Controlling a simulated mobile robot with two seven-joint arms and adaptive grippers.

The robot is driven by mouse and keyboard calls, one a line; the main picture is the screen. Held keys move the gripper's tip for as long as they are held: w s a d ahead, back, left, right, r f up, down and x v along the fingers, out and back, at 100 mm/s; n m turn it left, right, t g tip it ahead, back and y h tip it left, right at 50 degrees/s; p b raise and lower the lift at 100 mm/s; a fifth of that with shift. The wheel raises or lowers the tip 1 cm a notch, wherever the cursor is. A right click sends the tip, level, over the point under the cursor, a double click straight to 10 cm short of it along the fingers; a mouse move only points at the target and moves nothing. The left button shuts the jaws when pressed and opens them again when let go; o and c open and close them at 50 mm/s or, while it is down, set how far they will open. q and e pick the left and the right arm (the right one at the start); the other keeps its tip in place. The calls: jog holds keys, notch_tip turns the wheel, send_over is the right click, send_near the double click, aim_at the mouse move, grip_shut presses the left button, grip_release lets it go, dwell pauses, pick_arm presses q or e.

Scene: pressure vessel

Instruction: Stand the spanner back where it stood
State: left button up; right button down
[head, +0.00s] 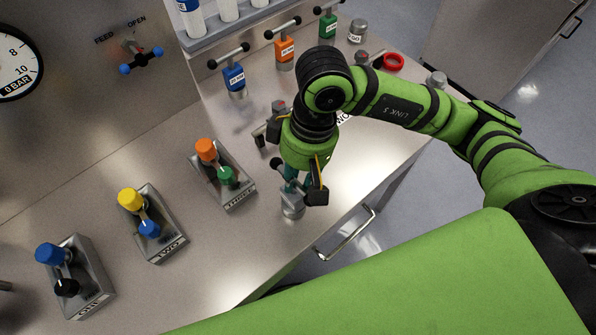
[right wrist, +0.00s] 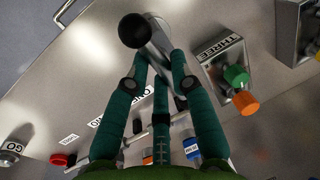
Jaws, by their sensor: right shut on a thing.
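My right gripper (head: 303,185) is shut on a grey metal spanner with a black ball end (head: 276,162). In the right wrist view the spanner's grey bar (right wrist: 158,45) runs between the three teal fingers (right wrist: 160,90), with its black ball (right wrist: 133,30) beyond them. A short grey cylinder (head: 292,209) shows right under the gripper, near the counter's front edge. I cannot tell whether it is the spanner's foot or a separate seat. The fingers hide much of the spanner. My left gripper is not in view.
The steel block THREE (head: 224,177) stands left of the gripper, with blocks TWO (head: 157,222) and ONE (head: 78,275) beyond. Blue (head: 234,77), orange (head: 284,50) and green (head: 327,25) T-handled pieces stand behind. A red ring (head: 393,62) lies behind my arm. Counter between block THREE and the front edge is bare.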

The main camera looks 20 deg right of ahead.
jog(key=shift+f, duration=0.15)
jog(key=c, duration=1.1)
grip_release()
jog(key=shift+r, duration=0.35)
jog(key=shift+w+d+r+b, duration=0.1)
jog(key=shift+d+r+b, duration=0.4)
jog(key=shift+r, duration=1.4)
jog(key=shift+w+d+r+b, duration=0.15)
jog(key=shift+r+b, duration=0.6)
jog(key=shift+r, duration=1.2)
jog(key=shift+w+d+r+b, duration=0.1)
jog(key=shift+d+r+b, duration=0.45)
jog(key=shift+r, duration=1.35)
